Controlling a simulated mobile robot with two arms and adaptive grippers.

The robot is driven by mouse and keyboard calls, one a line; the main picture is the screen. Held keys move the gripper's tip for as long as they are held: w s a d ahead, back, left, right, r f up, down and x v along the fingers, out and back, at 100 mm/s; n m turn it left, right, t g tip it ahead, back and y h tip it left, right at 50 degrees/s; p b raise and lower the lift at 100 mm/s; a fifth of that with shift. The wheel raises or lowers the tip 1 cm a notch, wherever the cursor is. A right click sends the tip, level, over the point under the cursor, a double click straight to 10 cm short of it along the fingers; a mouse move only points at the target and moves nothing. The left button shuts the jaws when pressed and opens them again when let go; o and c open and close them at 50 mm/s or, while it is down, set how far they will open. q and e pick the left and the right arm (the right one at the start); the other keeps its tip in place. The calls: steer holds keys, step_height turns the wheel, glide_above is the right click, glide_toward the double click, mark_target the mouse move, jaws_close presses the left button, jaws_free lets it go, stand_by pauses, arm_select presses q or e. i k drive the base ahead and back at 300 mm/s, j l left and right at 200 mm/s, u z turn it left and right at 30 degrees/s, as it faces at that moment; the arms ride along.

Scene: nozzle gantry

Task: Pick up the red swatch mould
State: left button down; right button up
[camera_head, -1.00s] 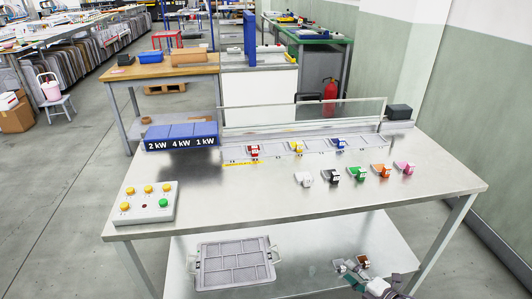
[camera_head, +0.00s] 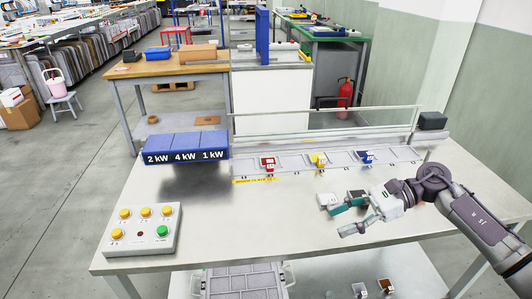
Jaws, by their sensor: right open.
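The red swatch mould (camera_head: 268,163) stands at the left end of the row on the pale slotted rail (camera_head: 291,167), upright, with a white face. A yellow mould (camera_head: 319,160) and a blue mould (camera_head: 366,157) stand to its right on the same rail. My right gripper (camera_head: 344,220) is above the front right of the metal table, open and empty, its fingers pointing left. It is apart from the red mould, to its right and nearer me. A white mould (camera_head: 327,200) shows just behind its fingers. My left gripper is out of view.
A clear panel (camera_head: 330,121) stands behind the rail. A blue box (camera_head: 186,146) marked 2 kW, 4 kW, 1 kW is at the left, with a button box (camera_head: 143,229) in front. A grey tray (camera_head: 244,282) is on the lower shelf. The table's middle is clear.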

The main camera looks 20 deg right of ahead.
mark_target(268, 163)
steer(key=i+l, duration=0.2)
steer(key=i, duration=0.3)
steer(key=i+l, duration=0.2)
steer(key=i, duration=0.3)
